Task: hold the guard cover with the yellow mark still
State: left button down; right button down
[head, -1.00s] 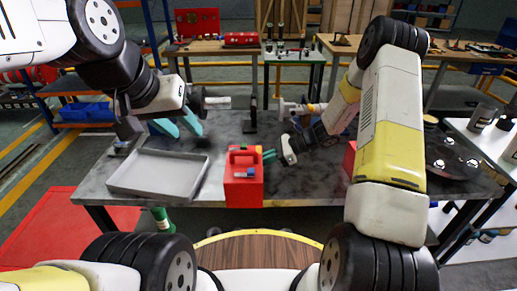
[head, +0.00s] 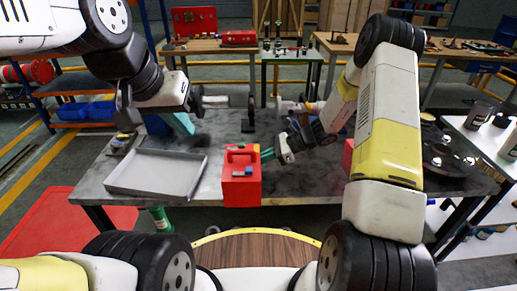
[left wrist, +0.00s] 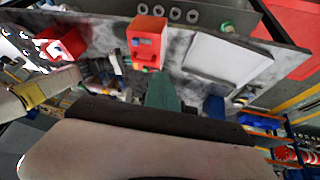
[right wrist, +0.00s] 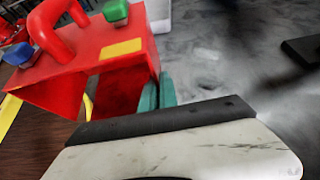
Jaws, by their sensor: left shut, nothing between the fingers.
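The guard cover (head: 241,186) is a red open-bottomed box with a handle on top, standing at the table's front edge in the head view. In the right wrist view the cover (right wrist: 105,62) shows its yellow mark (right wrist: 120,48) beside the handle. My right gripper (head: 267,153) is at the cover's right side. In the right wrist view its teal fingers (right wrist: 157,93) look closed on the edge of the cover's wall. My left gripper (head: 184,124) is shut and empty above the table, behind the tray. Its teal fingers (left wrist: 163,90) also show in the left wrist view, apart from the cover (left wrist: 146,42).
A grey tray (head: 152,191) lies left of the cover. Another red object (head: 347,155) is partly hidden behind my right arm.

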pick_arm(q)
jog(key=w+d+f+m+g+y, duration=0.2)
jog(key=w+d+f+m+g, duration=0.15)
jog(key=w+d+m, duration=0.4)
jog(key=m+g+y, duration=0.2)
jog(key=m+y, duration=0.2)
jog(key=m, duration=0.4)
send_over(255, 175)
jog(key=d, duration=0.5)
notch_tip(255, 175, down, 5)
jog(key=shift+w+d+f+m+y, duration=0.1)
jog(key=shift+d+f+m+y, duration=0.15)
jog(key=shift+m, duration=0.2)
jog(key=x, duration=1)
